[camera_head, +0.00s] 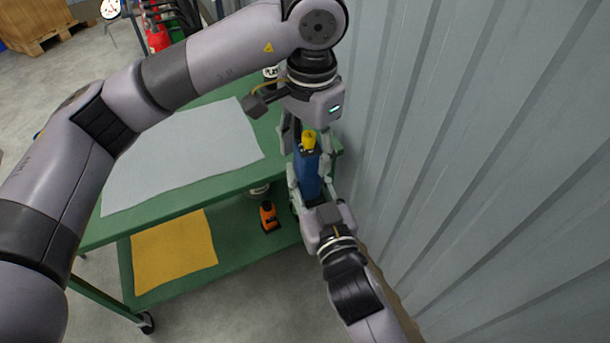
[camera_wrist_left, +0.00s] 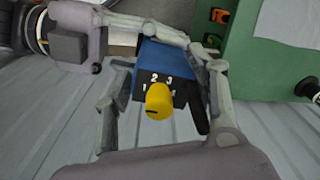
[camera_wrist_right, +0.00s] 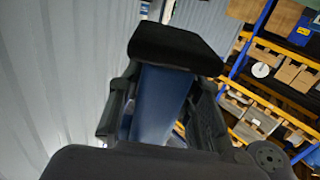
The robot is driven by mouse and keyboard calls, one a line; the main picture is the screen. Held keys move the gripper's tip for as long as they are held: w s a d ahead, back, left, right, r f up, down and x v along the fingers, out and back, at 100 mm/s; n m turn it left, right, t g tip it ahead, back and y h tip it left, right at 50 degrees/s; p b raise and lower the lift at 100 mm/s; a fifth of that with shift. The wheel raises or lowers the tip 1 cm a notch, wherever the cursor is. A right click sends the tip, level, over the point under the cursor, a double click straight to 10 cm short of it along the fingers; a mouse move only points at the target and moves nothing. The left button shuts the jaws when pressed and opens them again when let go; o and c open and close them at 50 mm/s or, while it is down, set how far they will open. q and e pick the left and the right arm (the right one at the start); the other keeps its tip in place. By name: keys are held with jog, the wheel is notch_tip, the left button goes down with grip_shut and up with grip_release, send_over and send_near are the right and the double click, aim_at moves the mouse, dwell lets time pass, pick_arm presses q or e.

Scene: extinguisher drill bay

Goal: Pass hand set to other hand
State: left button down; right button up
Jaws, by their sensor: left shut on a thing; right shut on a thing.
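The hand set (camera_head: 307,172) is a blue block with a black face and a yellow knob, held in the air by the cart's right end. In the left wrist view the hand set (camera_wrist_left: 160,60) shows its knob and white numbers. My left gripper (camera_head: 305,148) is shut on its knob end from above. My right gripper (camera_head: 311,180) is shut on its blue body from the opposite side. In the right wrist view the blue body (camera_wrist_right: 160,100) sits between dark fingers; a black piece covers its far end.
The green cart (camera_head: 225,180) has a grey mat (camera_head: 180,155) on top, and a yellow cloth (camera_head: 172,252) and an orange tool (camera_head: 269,217) on its lower shelf. A corrugated wall (camera_head: 480,170) stands close on the right. A red extinguisher (camera_head: 157,38) is at the back left.

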pick_arm(q)
jog(key=shift+d+r, duration=0.1)
jog(key=shift+d, duration=0.2)
pick_arm(e)
jog(key=shift+s+a+r, duration=0.1)
jog(key=shift+s+a, duration=0.1)
jog(key=shift+a, duration=0.1)
grip_shut()
pick_arm(q)
jog(key=c, duration=0.8)
grip_release()
jog(key=shift+w, duration=0.1)
jog(key=shift+o, duration=1.1)
jog(key=shift+a, duration=0.1)
pick_arm(e)
jog(key=shift+d, duration=0.1)
jog(key=shift+w, duration=0.1)
